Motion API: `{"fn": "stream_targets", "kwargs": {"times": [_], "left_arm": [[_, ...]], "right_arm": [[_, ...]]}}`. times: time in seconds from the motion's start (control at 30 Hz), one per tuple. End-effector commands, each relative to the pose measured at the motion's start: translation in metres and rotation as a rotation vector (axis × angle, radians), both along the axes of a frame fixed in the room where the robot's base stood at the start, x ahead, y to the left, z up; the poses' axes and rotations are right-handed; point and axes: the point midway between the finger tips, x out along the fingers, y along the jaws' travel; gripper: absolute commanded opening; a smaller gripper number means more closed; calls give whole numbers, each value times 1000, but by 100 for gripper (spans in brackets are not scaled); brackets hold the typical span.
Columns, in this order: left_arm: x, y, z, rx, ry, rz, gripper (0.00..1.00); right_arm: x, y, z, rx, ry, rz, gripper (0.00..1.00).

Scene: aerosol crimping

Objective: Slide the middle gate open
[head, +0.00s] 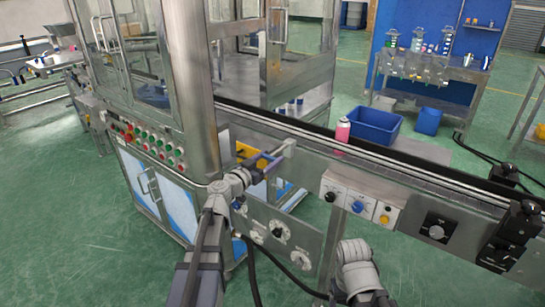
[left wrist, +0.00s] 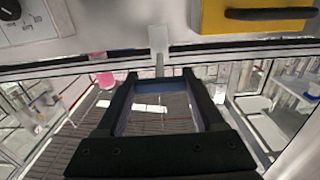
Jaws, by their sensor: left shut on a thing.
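My left gripper (head: 266,163) reaches to the conveyor's front side, beside the machine's corner post. It is shut on the stem of a small grey metal plate, which I take to be the middle gate (head: 287,147). In the left wrist view the plate (left wrist: 159,38) stands just beyond the fingertips (left wrist: 162,80), at the conveyor rail. The exact contact between fingers and stem is hard to see. Part of my right arm shows at the bottom of the head view, but its gripper is not visible.
A pink can (head: 343,130) stands on the conveyor (head: 410,172) to the right of the plate. A yellow part (head: 246,151) is close to my left gripper. Control boxes with knobs (head: 358,205) line the conveyor's front. A blue crate (head: 374,126) lies behind.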

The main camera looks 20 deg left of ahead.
Motion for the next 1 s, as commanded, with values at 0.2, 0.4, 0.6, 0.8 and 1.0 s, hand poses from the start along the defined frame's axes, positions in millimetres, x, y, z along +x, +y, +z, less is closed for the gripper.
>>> {"fn": "stream_targets", "kwargs": {"times": [0.2, 0.4, 0.6, 0.8, 1.0], "left_arm": [[-3, 0, -1, 1, 1, 0, 83], [-2, 0, -1, 1, 1, 0, 100], [-3, 0, 0, 1, 1, 0, 100], [-29, 9, -1, 1, 1, 3, 100], [-59, 19, -1, 1, 1, 2, 100]], "right_arm": [[0, 0, -1, 0, 0, 0, 76], [0, 0, 0, 0, 0, 0, 76], [0, 0, 0, 0, 0, 0, 76], [0, 0, -1, 0, 0, 0, 76], [0, 0, -1, 0, 0, 0, 76]]}}
